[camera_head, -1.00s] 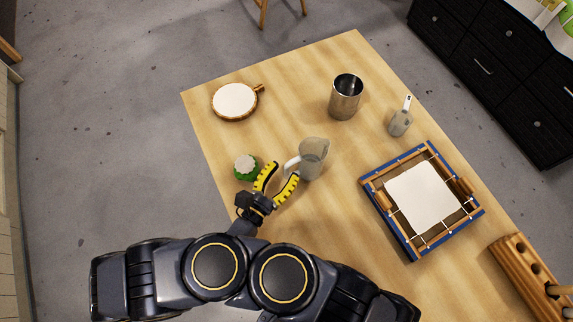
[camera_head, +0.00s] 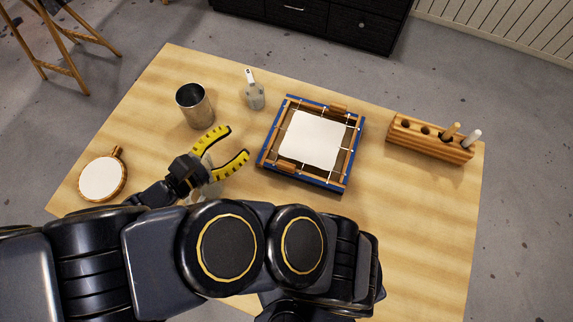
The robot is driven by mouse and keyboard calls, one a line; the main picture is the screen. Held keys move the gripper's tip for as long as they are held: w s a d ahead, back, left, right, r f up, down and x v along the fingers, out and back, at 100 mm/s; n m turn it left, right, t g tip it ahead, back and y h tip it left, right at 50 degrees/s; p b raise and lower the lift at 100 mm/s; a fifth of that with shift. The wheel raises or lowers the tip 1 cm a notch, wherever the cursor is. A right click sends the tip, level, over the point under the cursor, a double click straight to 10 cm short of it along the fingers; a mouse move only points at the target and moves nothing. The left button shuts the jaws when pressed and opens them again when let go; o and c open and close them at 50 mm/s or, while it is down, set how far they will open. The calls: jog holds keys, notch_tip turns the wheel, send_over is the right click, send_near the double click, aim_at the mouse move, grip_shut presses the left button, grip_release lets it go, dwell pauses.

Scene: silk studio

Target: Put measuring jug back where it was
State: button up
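The measuring jug (camera_head: 208,191), a pale translucent vessel, is mostly hidden behind my gripper and arm; only a small pale part of what appears to be it shows. My gripper (camera_head: 238,141) has two yellow-padded fingers, spread apart and pointing right over the table (camera_head: 420,210). No object shows between the fingers. Whether the gripper touches the jug cannot be told.
A metal cup (camera_head: 195,106) and a small clear container with a white stick (camera_head: 254,96) stand beyond my gripper. A blue-edged frame (camera_head: 268,147) with a white sheet lies right. A wooden rack (camera_head: 430,143) stands far right. A round white-faced hoop (camera_head: 102,178) lies left.

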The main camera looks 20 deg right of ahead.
jog(key=s+d+r+m+g+y, duration=0.85)
jog(key=d+m+g, duration=0.2)
jog(key=m, duration=0.25)
jog(key=s+a+r+m+t+y, duration=0.2)
jog(key=s+r+m+y, duration=0.1)
jog(key=s+m+y, duration=0.1)
jog(key=shift+s+a+m+y, duration=0.4)
jog(key=shift+s+y, duration=0.35)
jog(key=shift+y, duration=0.3)
